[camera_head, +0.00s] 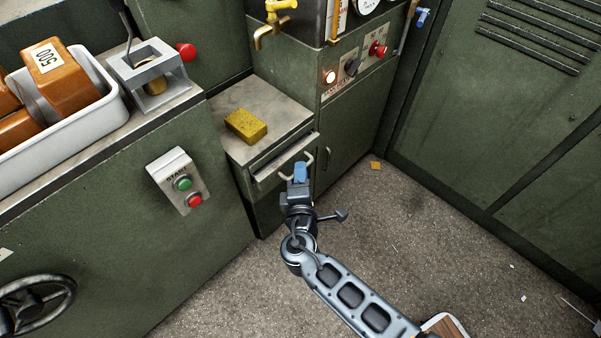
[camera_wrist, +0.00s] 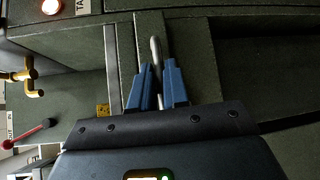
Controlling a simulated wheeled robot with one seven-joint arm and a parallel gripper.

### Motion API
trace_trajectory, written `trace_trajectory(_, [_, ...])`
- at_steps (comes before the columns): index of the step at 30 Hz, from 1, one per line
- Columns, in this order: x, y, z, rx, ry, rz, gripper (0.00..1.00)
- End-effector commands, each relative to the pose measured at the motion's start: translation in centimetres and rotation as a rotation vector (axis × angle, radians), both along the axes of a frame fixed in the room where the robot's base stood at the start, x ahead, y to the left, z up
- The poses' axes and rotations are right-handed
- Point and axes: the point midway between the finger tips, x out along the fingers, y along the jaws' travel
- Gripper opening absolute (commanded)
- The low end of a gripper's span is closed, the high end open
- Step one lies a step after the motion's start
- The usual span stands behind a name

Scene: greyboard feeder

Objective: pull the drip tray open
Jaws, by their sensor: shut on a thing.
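The drip tray (camera_head: 285,160) is a narrow metal-fronted drawer under the worktop that holds the yellow sponge. Its pale bar handle (camera_head: 309,156) shows at the front, partly hidden by my gripper. My gripper (camera_head: 300,170) is at the handle, with blue fingers. In the wrist view the handle (camera_wrist: 155,50) runs between the two blue fingers of my gripper (camera_wrist: 160,80), which are shut on it. The tray's front lip seems to stand slightly out from the cabinet; how far is hard to tell.
A yellow sponge (camera_head: 246,126) lies on the worktop above the tray. A brass tap (camera_head: 268,32) is behind it. A START button box (camera_head: 180,180) is left. The floor (camera_head: 400,240) in front is mostly clear.

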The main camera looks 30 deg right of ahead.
Motion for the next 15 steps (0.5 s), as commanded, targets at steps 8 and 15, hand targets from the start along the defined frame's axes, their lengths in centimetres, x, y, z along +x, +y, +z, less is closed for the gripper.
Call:
trace_trajectory(8, [-3.9, -1.1, -0.3, 0.002, 0.004, 0.0, 0.0])
trace_trajectory(15, [-9.7, -2.9, -0.4, -0.001, 0.005, 0.002, 0.0])
